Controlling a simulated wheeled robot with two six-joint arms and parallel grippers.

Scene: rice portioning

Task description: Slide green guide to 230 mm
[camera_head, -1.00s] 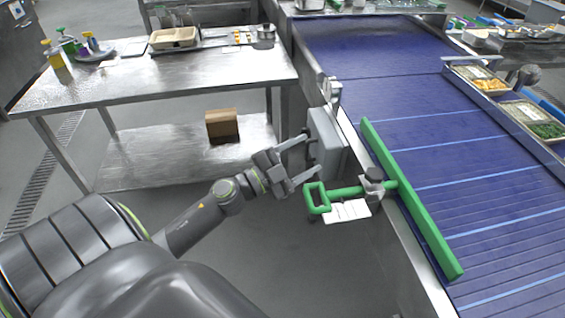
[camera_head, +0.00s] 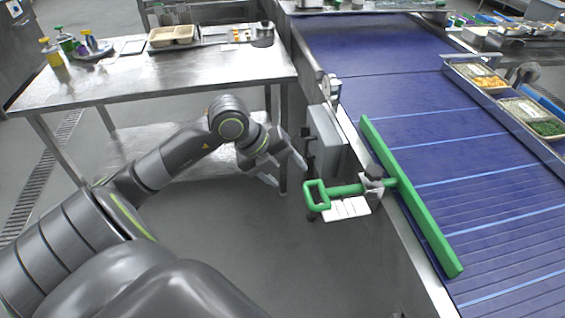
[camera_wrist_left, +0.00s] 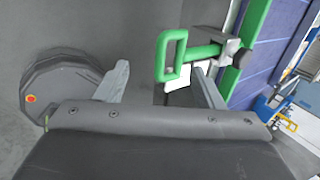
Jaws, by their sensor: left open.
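The green guide (camera_head: 424,221) is a long green bar lying over the blue conveyor along its near-left edge. A green rod with a loop handle (camera_head: 317,196) sticks out from it to the left, through a clamp with a dark knob (camera_head: 375,172). A white scale card (camera_head: 348,209) sits below the rod; its marks are too small to read. My left gripper (camera_head: 287,170) is open and empty, left of the handle and apart from it. In the left wrist view the handle (camera_wrist_left: 171,56) shows beyond and between the fingertips. My right gripper is not in view.
A grey box (camera_head: 326,138) is fixed to the conveyor's side, close beside my left gripper. A steel table (camera_head: 180,75) with bottles and trays stands at the left. A side rail with food trays (camera_head: 520,110) runs along the conveyor's right. Floor below the handle is clear.

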